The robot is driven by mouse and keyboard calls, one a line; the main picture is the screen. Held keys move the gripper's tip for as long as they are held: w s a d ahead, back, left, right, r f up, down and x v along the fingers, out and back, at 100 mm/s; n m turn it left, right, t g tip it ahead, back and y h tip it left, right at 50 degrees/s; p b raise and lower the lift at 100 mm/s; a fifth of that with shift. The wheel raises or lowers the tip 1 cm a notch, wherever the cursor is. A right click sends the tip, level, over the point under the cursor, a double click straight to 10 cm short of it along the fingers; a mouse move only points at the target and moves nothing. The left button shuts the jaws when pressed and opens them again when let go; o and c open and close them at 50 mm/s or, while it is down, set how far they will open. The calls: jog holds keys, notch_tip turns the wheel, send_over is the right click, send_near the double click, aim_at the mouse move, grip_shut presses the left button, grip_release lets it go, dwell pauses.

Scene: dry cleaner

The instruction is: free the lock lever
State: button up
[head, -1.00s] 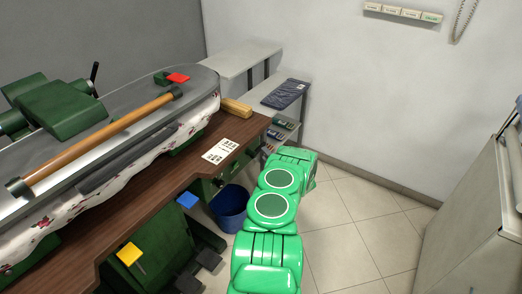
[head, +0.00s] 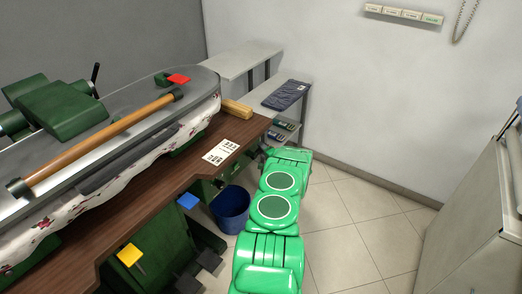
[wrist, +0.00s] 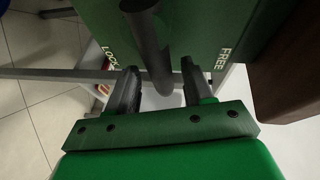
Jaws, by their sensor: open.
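In the wrist view the lock lever (wrist: 148,45) is a dark round bar in front of a green panel (wrist: 195,40). The panel reads LOCK on the left and FREE on the right. The lever stands nearer the LOCK side, its lower end leaning slightly right. My gripper (wrist: 160,78) is open, with one dark finger to each side of the lever's lower end. The lever looks closer to the left finger; I cannot tell whether it touches. In the head view the lever is not seen, and my green arm reaches to the bench's right end.
The brown bench (head: 165,175) carries the pressing machine with floral cloth. A blue bin (head: 231,207) stands on the floor close left of my arm. Grey shelves (head: 262,92) are behind. Free tiled floor lies right, up to a beige cabinet (head: 480,210).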

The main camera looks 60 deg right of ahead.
jog(key=shift+x, duration=0.8)
grip_shut()
